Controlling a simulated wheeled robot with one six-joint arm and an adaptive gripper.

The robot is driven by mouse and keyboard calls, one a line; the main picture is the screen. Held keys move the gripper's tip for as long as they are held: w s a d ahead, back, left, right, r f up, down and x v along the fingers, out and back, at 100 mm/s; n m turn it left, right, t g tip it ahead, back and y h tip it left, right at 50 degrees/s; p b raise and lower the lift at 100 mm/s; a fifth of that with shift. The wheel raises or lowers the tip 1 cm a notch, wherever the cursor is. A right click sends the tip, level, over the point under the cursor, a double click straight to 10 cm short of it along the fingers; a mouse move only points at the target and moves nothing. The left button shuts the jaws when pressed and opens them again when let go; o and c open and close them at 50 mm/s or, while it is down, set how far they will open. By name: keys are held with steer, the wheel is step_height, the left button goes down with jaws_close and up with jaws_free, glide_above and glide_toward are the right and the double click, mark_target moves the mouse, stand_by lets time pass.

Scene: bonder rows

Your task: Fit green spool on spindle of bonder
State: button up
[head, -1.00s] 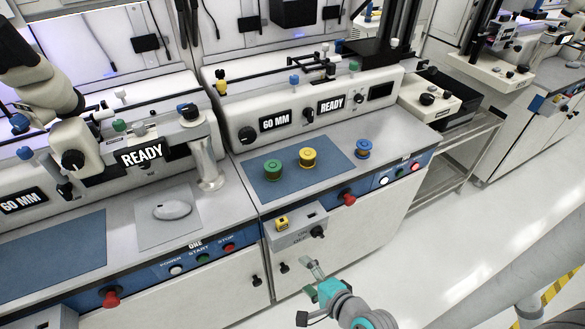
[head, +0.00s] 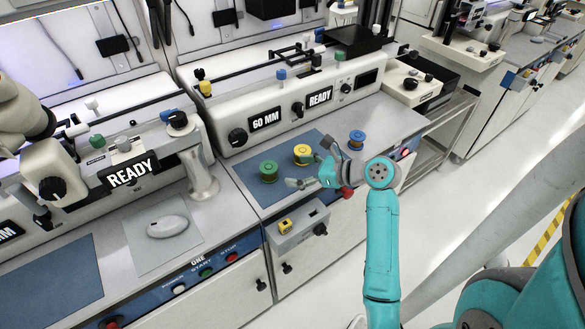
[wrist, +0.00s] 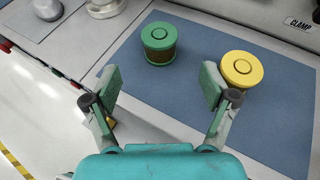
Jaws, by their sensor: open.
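The green spool (head: 268,171) stands upright on a blue mat (head: 271,194) at the front of the middle bonder (head: 238,112). My gripper (head: 302,171) is over the mat, to the right of the green spool and in front of the yellow spool (head: 302,152). In the wrist view my gripper (wrist: 160,88) is open and empty, and the green spool (wrist: 159,46) lies beyond the gap between its fingers, apart from them. The yellow spool (wrist: 242,71) is beside the right finger. I cannot tell which part is the spindle.
A blue spool (head: 357,139) stands right of the mat. A small tray (head: 298,229) with a yellow item (head: 285,226) sticks out from the cabinet front. The left bonder (head: 130,172) has a grey mouse-like lump (head: 167,226) on its pad. The blue mat's left end is clear.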

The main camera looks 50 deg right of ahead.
mark_target(272, 170)
steer(key=shift+x, duration=5.25)
steer(key=c, duration=1.5)
step_height(272, 170, up, 7)
